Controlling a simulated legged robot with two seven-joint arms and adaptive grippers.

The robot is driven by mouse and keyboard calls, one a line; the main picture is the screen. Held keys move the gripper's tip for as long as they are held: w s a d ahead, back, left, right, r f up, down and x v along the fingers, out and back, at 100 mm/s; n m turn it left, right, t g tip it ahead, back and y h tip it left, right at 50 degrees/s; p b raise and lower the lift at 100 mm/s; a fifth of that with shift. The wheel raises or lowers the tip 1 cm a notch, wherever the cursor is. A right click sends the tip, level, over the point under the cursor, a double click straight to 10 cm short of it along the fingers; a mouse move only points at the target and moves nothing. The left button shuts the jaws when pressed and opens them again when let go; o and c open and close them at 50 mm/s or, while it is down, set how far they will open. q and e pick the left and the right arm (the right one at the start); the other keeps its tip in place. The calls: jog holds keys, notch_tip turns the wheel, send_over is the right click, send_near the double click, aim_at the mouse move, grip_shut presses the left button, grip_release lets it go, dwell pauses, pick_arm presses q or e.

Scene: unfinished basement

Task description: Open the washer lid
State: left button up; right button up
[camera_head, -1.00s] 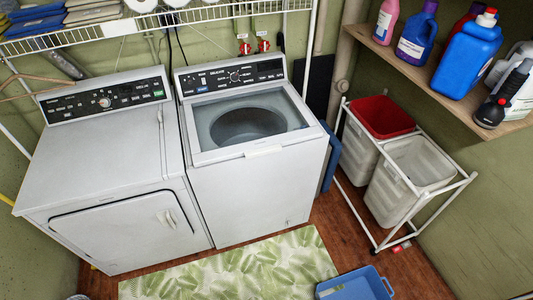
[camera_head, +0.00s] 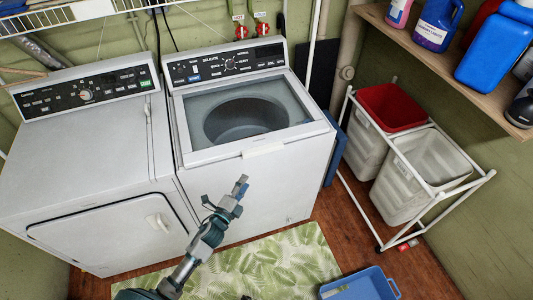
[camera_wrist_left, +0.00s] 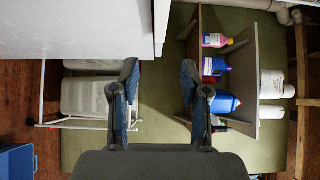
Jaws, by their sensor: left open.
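The washer (camera_head: 262,185) is the right-hand white machine in the head view. Its lid (camera_head: 225,152) lies flat and shut on top, with a clear window showing the drum. A pale handle (camera_head: 263,150) sits at the lid's front edge. My left gripper (camera_head: 240,187) is in front of the washer's front panel, below the lid handle in the picture and apart from it. In the left wrist view its two fingers (camera_wrist_left: 159,78) are spread with nothing between them. A white machine panel (camera_wrist_left: 80,28) fills the upper left there. My right gripper is not in view.
A white dryer (camera_head: 85,155) stands left of the washer. A laundry rack with a red bin (camera_head: 392,105) and a white bin (camera_head: 415,175) stands to the right. A shelf (camera_head: 440,55) holds several bottles. A blue basket (camera_head: 360,285) and green leafy mat (camera_head: 265,265) lie on the floor.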

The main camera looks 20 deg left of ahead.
pick_arm(q)
send_near(263, 153)
jog(key=w, duration=0.4)
jog(key=w+d, duration=0.1)
jog(key=w, duration=0.2)
jog(key=shift+w+d, duration=0.25)
jog(key=shift+w, duration=0.15)
jog(key=shift+w+d+f, duration=0.1)
jog(key=shift+w+d, duration=0.05)
jog(key=shift+w, duration=0.5)
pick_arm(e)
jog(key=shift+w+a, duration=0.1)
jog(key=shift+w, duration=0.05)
pick_arm(q)
jog(key=shift+s, duration=0.1)
grip_shut()
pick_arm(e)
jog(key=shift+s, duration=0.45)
